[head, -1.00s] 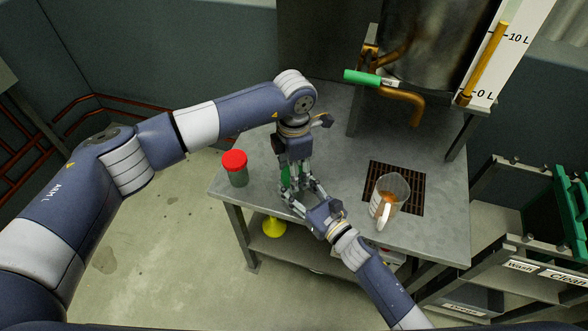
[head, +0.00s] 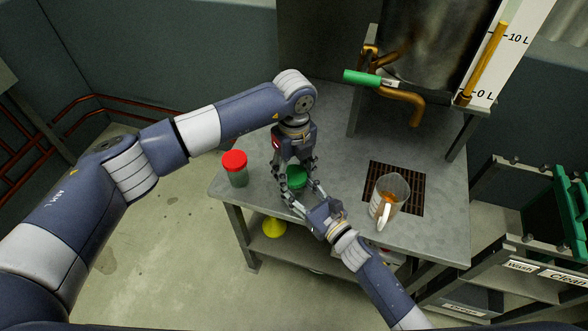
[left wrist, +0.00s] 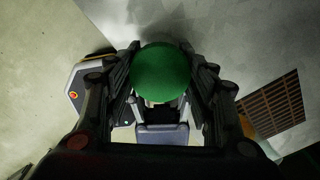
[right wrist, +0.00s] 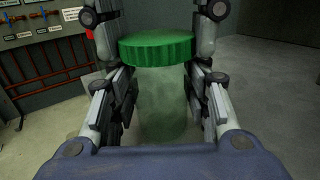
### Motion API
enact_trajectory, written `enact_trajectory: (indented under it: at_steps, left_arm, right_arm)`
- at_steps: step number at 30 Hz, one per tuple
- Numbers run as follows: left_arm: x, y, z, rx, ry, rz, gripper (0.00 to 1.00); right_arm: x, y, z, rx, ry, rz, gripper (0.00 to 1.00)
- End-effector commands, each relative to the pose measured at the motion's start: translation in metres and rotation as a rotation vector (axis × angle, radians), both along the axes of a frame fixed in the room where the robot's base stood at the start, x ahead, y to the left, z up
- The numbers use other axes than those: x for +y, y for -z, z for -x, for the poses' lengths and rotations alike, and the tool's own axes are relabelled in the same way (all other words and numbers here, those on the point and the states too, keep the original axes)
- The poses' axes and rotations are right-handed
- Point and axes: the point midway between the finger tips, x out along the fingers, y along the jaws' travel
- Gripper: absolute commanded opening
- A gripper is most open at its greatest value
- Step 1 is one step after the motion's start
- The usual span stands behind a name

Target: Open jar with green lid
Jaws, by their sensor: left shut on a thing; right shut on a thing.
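The jar with the green lid (head: 297,177) stands on the metal table between my two grippers. In the right wrist view its clear glass body (right wrist: 162,100) is upright under the ribbed green lid (right wrist: 157,47). My left gripper (head: 297,172) comes from above and is shut on the green lid, which shows round between its fingers in the left wrist view (left wrist: 161,72). My right gripper (head: 305,196) comes from the front and is shut on the jar body. The lid appears seated on the jar; whether it is loosened cannot be told.
A jar with a red lid (head: 235,168) stands at the table's left edge. A yellow funnel (head: 274,227) is on the lower shelf (head: 262,246).

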Motion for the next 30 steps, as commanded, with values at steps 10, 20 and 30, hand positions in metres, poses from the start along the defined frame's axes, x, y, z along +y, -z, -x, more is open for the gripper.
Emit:
enact_trajectory:
  at_steps: [10, 20, 30]
  left_arm:
    - [0.0001, 0.0005, 0.0001, 0.000, -0.577, 0.000, 0.23]
    - [0.0006, 0.0000, -0.0004, -0.001, -0.704, -0.001, 0.23]
    - [0.0005, -0.0001, -0.0005, -0.001, -0.703, -0.001, 0.23]
  right_arm:
    - [0.0002, 0.0001, 0.0003, 0.000, -0.001, 0.000, 0.00]
    - [0.0002, 0.0001, 0.0003, 0.000, -0.001, 0.000, 0.00]
    - [0.0000, 0.0002, 0.0001, 0.000, 0.000, 0.000, 0.00]
